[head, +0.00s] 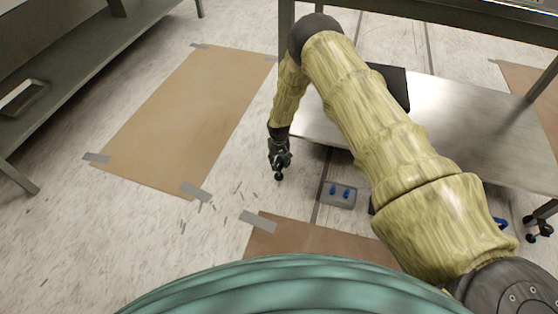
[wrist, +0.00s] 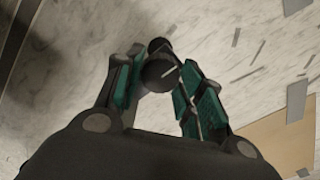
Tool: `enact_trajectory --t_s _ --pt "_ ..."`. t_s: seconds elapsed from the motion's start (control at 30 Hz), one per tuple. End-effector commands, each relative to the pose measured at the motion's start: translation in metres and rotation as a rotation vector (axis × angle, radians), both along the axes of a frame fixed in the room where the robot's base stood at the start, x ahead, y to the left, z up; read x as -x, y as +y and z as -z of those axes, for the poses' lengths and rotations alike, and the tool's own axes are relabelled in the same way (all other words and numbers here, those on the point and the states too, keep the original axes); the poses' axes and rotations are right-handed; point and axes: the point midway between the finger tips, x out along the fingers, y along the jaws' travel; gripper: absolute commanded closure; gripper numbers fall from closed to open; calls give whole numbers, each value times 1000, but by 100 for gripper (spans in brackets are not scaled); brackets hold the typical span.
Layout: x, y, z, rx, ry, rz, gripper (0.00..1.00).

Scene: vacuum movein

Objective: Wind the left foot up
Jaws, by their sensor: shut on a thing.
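My gripper (head: 279,160) is low near the floor, at the left front corner of the steel bench (head: 460,120). The left foot (head: 279,177) is a small dark knob just below the fingers. In the wrist view, its round black parts (wrist: 158,74) sit between the green-padded fingers, which are shut on it. The leg above it is mostly hidden by my arm and gripper. I cannot tell how far the foot is wound out.
A grey tray (head: 339,198) with blue pieces lies on the floor to the right of the gripper. Brown sheets (head: 185,115) are taped to the floor at left and front. Small slivers (head: 240,192) lie scattered nearby. Another bench (head: 75,65) stands at left.

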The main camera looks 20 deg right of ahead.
Motion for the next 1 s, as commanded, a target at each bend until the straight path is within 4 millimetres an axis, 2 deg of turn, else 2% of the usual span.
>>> enact_trajectory --t_s 1.0 --pt "1 0 1 -2 1 -957 86"
